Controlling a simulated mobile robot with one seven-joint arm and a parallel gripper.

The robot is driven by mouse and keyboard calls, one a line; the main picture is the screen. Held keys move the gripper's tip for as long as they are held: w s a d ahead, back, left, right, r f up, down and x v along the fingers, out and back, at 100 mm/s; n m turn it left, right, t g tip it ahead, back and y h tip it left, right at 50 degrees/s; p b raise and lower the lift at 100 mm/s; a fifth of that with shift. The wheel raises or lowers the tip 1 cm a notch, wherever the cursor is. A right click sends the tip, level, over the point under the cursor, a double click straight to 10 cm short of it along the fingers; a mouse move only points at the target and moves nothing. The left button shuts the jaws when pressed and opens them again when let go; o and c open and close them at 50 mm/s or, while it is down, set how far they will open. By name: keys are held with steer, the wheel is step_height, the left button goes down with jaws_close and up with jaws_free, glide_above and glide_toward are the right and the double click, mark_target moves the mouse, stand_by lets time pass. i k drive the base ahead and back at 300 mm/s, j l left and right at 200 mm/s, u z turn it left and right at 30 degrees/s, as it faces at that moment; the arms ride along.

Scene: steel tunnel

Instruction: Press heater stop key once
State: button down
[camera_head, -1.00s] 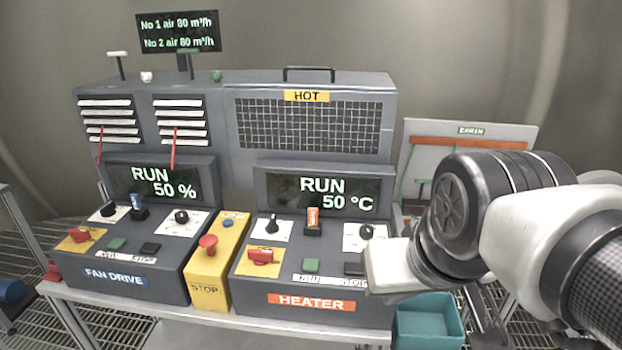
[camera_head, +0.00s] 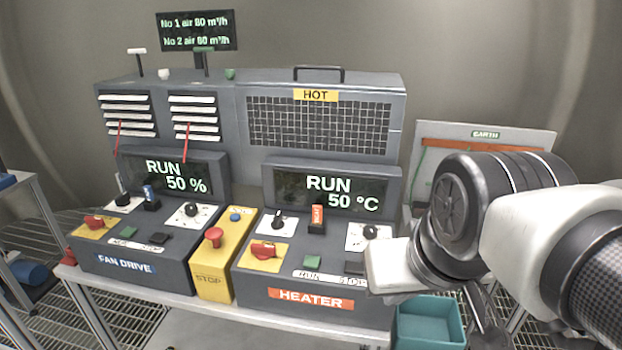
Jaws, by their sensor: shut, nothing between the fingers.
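The heater control box (camera_head: 309,299) stands on the right of the bench, with an orange HEATER label. Its screen (camera_head: 328,193) reads RUN 50 °C. The black stop key (camera_head: 354,267) sits at the right of its front row, beside the green run key (camera_head: 312,262), above a RUN/STOP label. My gripper (camera_head: 378,272) is just right of the stop key and close to it in the picture. Its white body hides the box's right edge. The fingers are hard to make out, and I cannot tell whether they touch anything.
The fan drive box (camera_head: 124,264) stands at left, its screen reading RUN 50 %. A yellow stop box (camera_head: 212,280) with a red button stands between the boxes. A grey cabinet marked HOT (camera_head: 316,95) is behind. A teal bin (camera_head: 430,322) lies below my arm.

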mark_target(351, 267)
steer(key=j+z, duration=0.2)
steer(key=z, duration=0.15)
steer(key=j+z, duration=0.35)
steer(key=k+j+z, duration=0.1)
steer(key=z, duration=0.25)
